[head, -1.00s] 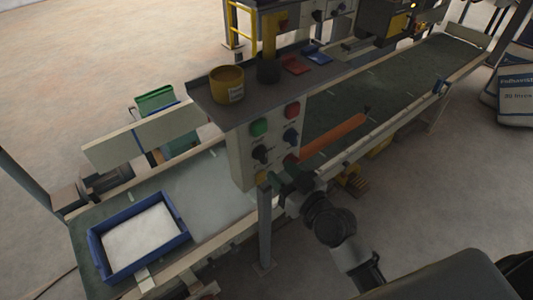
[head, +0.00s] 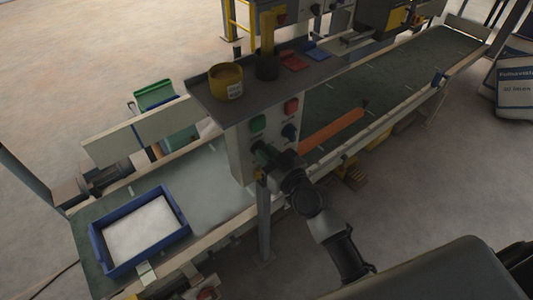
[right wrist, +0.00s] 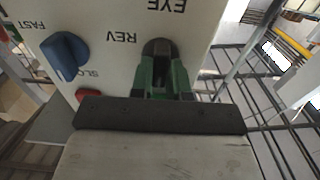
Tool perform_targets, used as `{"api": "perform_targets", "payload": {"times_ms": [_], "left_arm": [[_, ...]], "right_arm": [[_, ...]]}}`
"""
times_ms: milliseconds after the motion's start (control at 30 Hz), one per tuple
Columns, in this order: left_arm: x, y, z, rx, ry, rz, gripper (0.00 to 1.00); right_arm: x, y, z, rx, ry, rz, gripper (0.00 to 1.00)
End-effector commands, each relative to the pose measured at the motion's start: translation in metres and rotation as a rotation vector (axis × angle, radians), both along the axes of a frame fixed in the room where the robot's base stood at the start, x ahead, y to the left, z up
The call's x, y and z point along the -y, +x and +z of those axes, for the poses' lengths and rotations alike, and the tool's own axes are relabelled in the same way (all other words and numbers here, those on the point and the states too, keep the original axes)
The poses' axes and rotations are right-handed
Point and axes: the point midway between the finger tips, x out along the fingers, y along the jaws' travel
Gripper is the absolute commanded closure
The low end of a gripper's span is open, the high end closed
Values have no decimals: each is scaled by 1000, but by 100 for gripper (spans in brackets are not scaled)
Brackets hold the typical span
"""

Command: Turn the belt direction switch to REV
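The belt direction switch (right wrist: 158,47) is a black knob beside the REV label on a pale control panel (head: 238,152). In the right wrist view, which is upside down, the green fingers of my right gripper (right wrist: 163,72) are at the knob, one on each side. I cannot tell whether they press on it. The fingers hide most of the knob, so its pointing direction cannot be read. In the head view my right gripper (head: 264,153) reaches the panel's lower left and covers the switch. My left gripper is not in view.
A blue knob (right wrist: 65,55) marked FAST is beside the switch. A green button (head: 258,124) and a red button (head: 291,106) sit above. A shelf (head: 215,101) with a yellow tub (head: 226,79) overhangs the panel. A blue tray (head: 180,215) lies on the belt to the left.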

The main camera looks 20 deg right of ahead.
Motion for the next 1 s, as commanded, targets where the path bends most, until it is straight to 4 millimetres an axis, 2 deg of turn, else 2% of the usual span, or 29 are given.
{"api": "perform_targets", "payload": {"times_ms": [467,1000], "left_arm": [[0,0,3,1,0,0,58],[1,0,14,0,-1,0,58]], "right_arm": [[1,0,1,-33,87,1,100],[3,1,1,-192,529,0,100]]}}
